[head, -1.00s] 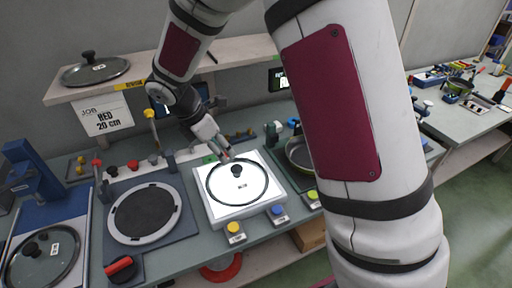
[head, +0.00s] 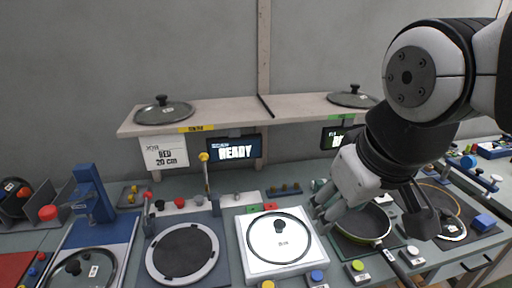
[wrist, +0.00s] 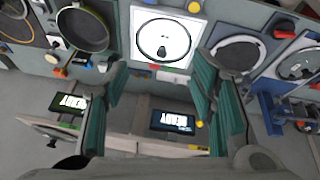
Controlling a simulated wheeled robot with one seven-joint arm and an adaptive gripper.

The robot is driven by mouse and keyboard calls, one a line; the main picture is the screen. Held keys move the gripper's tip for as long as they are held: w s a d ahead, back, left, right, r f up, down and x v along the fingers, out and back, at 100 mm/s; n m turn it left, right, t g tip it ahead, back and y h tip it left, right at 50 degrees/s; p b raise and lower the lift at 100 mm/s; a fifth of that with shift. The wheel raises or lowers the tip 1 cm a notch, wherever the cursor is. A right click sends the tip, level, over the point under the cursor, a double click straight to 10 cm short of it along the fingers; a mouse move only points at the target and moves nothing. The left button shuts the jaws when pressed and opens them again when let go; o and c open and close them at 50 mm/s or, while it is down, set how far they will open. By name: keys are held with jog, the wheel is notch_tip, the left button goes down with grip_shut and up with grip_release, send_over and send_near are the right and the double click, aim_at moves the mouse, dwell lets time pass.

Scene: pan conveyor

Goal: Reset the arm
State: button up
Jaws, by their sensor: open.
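My gripper (head: 326,212) is in the head view right of centre, above the workbench between the white scale-like plate and the green pan. In the wrist view my gripper (wrist: 158,100) has its two green-padded fingers spread wide with nothing between them. A glass lid (head: 279,238) with a black knob lies on the white square plate (head: 250,268); the lid also shows in the wrist view (wrist: 150,50), beyond the fingers. The gripper is apart from the lid.
A shelf (head: 225,112) holds two glass lids, one at the left (head: 164,113) and one at the right (head: 352,99). A screen (head: 234,148) reads READY. A green pan (head: 362,226) sits below my arm. A round dark plate (head: 183,254) and blue press (head: 92,195) stand left.

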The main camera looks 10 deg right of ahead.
jog(key=shift+s+a+m+t+y, duration=0.2)
jog(key=shift+s+m+t+y, duration=0.1)
jog(key=shift+s+m, duration=0.75)
